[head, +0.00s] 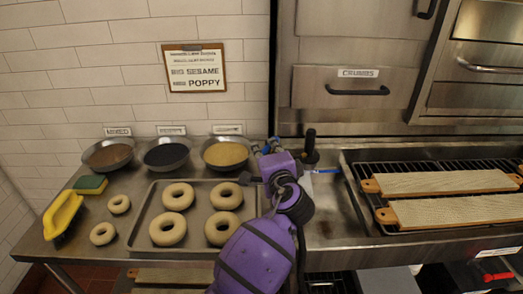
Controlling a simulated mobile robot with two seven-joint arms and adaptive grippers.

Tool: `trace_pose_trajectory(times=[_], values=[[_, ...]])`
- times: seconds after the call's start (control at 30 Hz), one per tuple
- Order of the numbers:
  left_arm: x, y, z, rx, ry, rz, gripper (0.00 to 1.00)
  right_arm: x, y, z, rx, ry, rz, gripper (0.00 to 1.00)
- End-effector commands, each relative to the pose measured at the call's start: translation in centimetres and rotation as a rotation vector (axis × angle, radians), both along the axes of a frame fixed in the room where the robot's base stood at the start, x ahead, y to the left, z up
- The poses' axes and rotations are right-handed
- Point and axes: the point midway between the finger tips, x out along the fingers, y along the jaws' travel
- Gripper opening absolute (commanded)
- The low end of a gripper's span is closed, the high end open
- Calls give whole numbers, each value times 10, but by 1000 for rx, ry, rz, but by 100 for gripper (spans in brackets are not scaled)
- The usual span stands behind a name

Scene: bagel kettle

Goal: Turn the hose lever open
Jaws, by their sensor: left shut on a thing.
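My left gripper (268,149) reaches to the back of the steel counter, just right of the seed bowls. It is shut on a small piece there, which I take to be the hose lever. My purple wrist covers most of it, so the lever's angle cannot be told. Small blue parts show around the fingers. A thin blue piece (326,171) lies to the right of my wrist, beside the sink-like recess. My right gripper is not in view.
A tray (151,243) of bagels (167,232) is left of my arm. Bowls of seeds (227,154) line the wall. A black upright handle (311,142) stands close right of my wrist. Wooden boards (445,182) lie on a rack at right.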

Motion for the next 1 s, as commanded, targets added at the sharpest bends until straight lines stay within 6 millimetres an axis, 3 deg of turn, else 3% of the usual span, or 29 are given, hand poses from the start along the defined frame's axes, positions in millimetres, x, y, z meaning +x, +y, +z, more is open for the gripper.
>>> trace_pose_trajectory(times=[0.67,0.7,0.83,1.0], values=[[-2,-3,-2,2,3,63,0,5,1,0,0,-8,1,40],[-2,-3,-2,2,3,63,15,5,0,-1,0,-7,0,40],[-2,-3,-1,3,2,64,32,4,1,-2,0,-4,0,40],[-2,-3,-2,1,3,63,32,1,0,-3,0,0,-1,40]])
